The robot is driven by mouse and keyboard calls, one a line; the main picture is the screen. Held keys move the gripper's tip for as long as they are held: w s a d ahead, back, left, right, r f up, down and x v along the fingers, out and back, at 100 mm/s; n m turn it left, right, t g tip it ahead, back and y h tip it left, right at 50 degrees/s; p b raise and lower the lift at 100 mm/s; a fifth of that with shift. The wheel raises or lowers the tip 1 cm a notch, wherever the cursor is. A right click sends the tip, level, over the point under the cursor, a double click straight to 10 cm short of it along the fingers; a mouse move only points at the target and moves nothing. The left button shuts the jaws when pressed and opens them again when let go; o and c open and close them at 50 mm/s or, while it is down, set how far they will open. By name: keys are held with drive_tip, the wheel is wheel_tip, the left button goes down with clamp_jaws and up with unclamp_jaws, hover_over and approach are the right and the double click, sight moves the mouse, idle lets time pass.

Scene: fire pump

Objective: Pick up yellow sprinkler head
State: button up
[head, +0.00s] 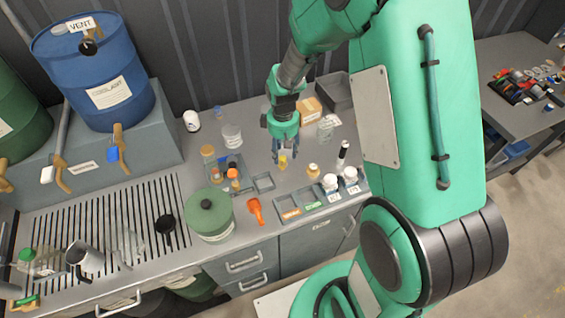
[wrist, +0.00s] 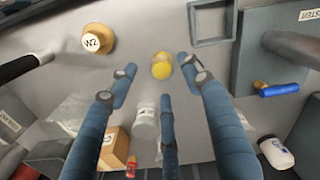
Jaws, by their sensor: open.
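A small yellow object that looks like the sprinkler head (wrist: 162,66) stands on the grey worktop. In the wrist view it lies between and just beyond the tips of my gripper's blue fingers (wrist: 158,80). The fingers are spread apart with nothing held. In the head view my gripper (head: 279,152) points down over the worktop, and the yellow object (head: 283,161) shows right at its fingertips. I cannot tell whether any finger touches it.
A tan piece marked W2 (wrist: 99,40) stands nearby. An empty square tray (wrist: 213,18) lies on the other side. A clear jar (wrist: 146,122) and cardboard box (wrist: 114,146) are close. A green canister (head: 210,215) and orange tool (head: 255,211) stand nearer the front edge.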

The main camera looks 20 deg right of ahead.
sight(282, 157)
drive_tip(key=shift+f, duration=0.15)
drive_tip(key=shift+a+f+b, duration=0.15)
drive_tip(key=shift+f+b, duration=0.45)
drive_tip(key=shift+f, duration=1.85)
clamp_jaws()
drive_tip(key=shift+r+p, duration=0.9)
drive_tip(key=shift+r, duration=4.1)
